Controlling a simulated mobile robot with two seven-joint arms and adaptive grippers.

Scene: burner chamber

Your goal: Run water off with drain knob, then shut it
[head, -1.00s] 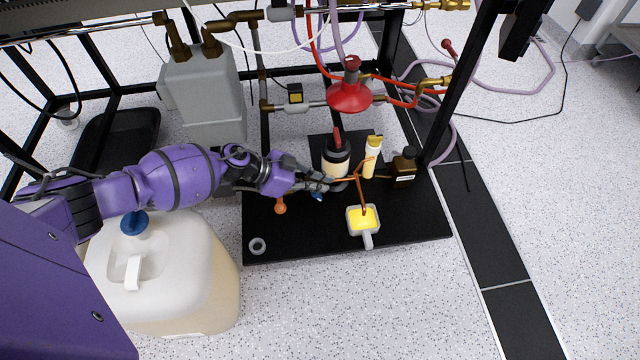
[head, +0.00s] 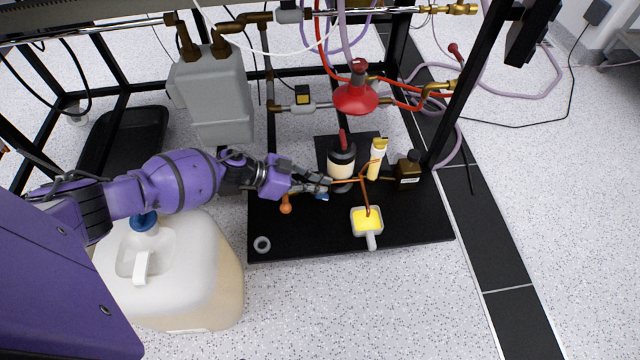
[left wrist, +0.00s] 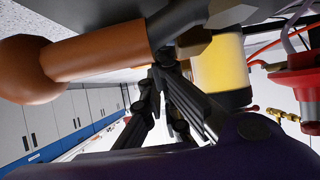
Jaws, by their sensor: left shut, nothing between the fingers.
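My left gripper (head: 326,184) is shut and empty, low over the black base plate (head: 300,240), left of the thin copper pipe (head: 364,185). An orange-brown knob (head: 286,205) with a rounded end stands below my left wrist; in the left wrist view it looms large (left wrist: 90,55) beside the shut fingers (left wrist: 165,95), apart from them. A small blue part (head: 321,197) is partly hidden under the fingers. Which of these is the drain knob I cannot tell. My right gripper is out of view.
A cream pot with a red top (head: 341,160), a yellow-capped tube (head: 377,158) and a brown bottle (head: 408,172) stand close beyond the fingers. A red funnel-shaped part (head: 356,97) hangs above. A large white canister (head: 190,265) stands below my left arm. The plate's front is mostly clear.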

